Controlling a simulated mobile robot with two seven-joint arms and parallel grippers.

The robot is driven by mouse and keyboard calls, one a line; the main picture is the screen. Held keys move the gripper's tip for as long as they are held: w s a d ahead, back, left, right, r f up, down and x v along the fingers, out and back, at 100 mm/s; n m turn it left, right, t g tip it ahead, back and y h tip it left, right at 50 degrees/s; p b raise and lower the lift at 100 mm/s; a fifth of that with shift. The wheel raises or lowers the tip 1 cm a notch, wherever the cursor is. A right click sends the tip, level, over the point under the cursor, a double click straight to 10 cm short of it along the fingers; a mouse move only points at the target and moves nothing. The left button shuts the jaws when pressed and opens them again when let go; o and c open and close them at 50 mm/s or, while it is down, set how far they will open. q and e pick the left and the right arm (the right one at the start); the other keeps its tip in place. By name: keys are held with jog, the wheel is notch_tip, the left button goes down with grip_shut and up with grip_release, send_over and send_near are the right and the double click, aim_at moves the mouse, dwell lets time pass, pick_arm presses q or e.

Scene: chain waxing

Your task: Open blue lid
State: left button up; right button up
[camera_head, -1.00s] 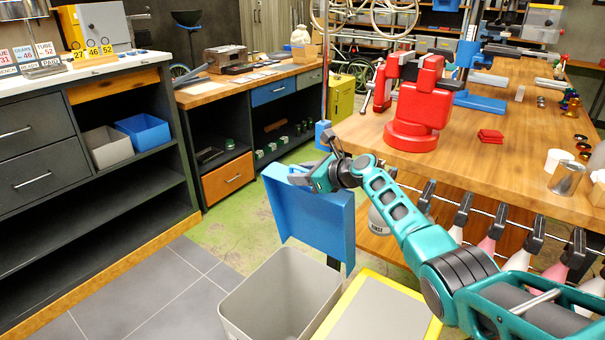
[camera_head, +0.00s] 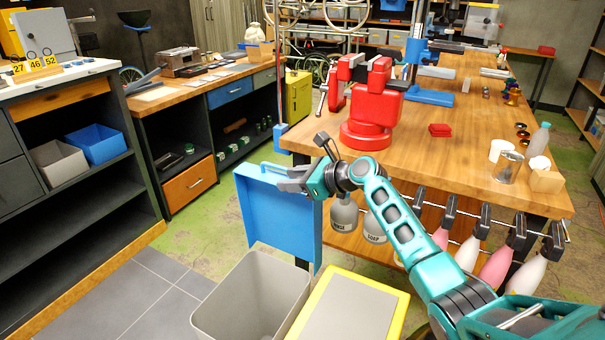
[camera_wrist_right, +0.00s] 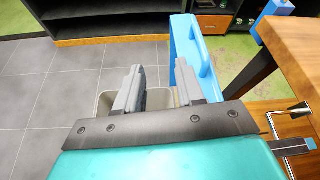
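The blue lid (camera_head: 275,222) stands upright, swung open at the back of a grey bin (camera_head: 250,296). The bin's open top shows in front of it. My right gripper (camera_head: 290,180) is at the lid's upper part, with its fingers close to the top edge. In the right wrist view the two fingers (camera_wrist_right: 158,80) are apart with nothing between them. There the blue lid (camera_wrist_right: 190,50) stands just to the right of the right finger. I cannot tell whether they touch. My left gripper is not in view.
A yellow-rimmed bin with a closed grey lid (camera_head: 346,310) stands right of the open bin. A wooden workbench (camera_head: 440,150) with a red vise (camera_head: 370,115) is behind. Spray bottles (camera_head: 345,215) and other bottles hang along its front. Tiled floor (camera_head: 150,300) at left is clear.

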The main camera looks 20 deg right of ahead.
jog(key=shift+v, duration=1.5)
